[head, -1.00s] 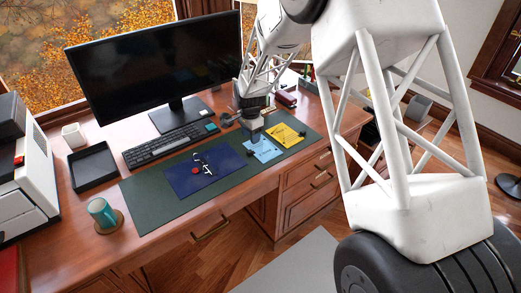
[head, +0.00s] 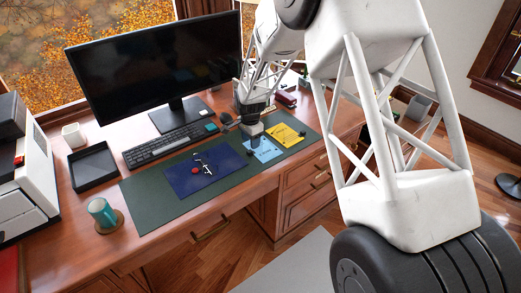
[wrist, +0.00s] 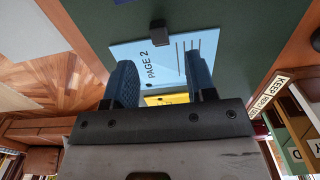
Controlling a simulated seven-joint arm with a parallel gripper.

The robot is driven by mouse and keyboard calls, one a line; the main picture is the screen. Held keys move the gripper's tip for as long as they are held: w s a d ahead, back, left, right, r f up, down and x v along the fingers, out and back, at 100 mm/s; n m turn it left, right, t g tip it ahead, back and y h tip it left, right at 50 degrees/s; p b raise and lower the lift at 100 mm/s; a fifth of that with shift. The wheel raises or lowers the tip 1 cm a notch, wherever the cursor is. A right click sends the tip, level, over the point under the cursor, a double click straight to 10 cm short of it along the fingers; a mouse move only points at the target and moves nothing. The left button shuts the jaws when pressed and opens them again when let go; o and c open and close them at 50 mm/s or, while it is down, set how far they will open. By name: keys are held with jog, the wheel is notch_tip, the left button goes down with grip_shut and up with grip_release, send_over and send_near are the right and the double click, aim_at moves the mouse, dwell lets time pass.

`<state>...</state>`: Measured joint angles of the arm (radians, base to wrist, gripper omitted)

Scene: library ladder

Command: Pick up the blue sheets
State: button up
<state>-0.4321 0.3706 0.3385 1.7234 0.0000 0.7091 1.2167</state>
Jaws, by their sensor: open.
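The light blue sheet (head: 264,151) lies on the green desk mat, next to a yellow sheet (head: 285,135). In the wrist view the blue sheet (wrist: 150,58) reads "PAGE 2" and has several lines; part of it is hidden behind the fingers. A small dark block (wrist: 158,32) sits at its edge. My gripper (head: 251,131) is above the sheet's far end in the head view. In the wrist view my gripper (wrist: 161,83) is open, its two blue fingers spread over the sheet with nothing held between them. The exact height is hard to tell.
A dark blue panel (head: 190,183) with small items lies left on the mat (head: 150,207). A keyboard (head: 165,147), mouse (head: 225,118) and monitor (head: 150,70) stand behind. A teal mug (head: 102,212) and black tray (head: 92,168) are at left.

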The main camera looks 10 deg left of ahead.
aim_at(260, 148)
jog(key=shift+w+d+f, duration=0.1)
jog(key=shift+w+f, duration=0.05)
jog(key=shift+f, duration=2.4)
grip_shut()
